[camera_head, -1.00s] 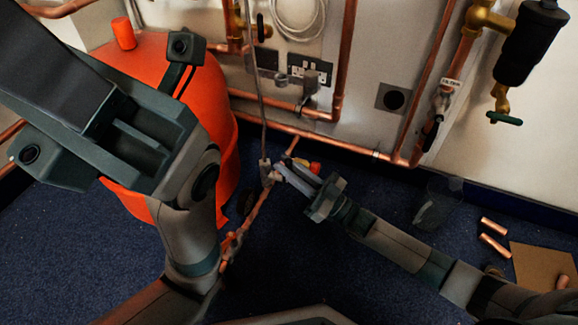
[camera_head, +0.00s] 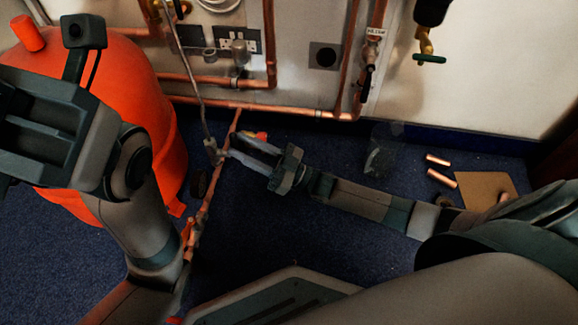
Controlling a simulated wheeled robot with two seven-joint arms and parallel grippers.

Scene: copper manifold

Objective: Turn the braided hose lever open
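The braided hose (camera_head: 193,75) hangs as a thin grey line from the upper pipework. It runs down to a small metal fitting (camera_head: 212,152) beside a copper pipe near the floor. The lever is too small to make out at this fitting. My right gripper (camera_head: 233,150) reaches in from the right. Its two fingers are apart with a dark gap between them, and the tips are close to the fitting's right side. I cannot tell whether they touch it. My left gripper (camera_head: 25,140) is at the left edge, partly cut off, and its fingers cannot be made out.
An orange tank (camera_head: 135,95) stands at the left behind my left arm. Copper pipes (camera_head: 230,106) run along the wall. A small red and yellow piece (camera_head: 261,136) shows behind my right fingers. A clear container (camera_head: 380,160), loose copper pieces (camera_head: 441,178) and a brown board (camera_head: 480,188) lie on the right floor.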

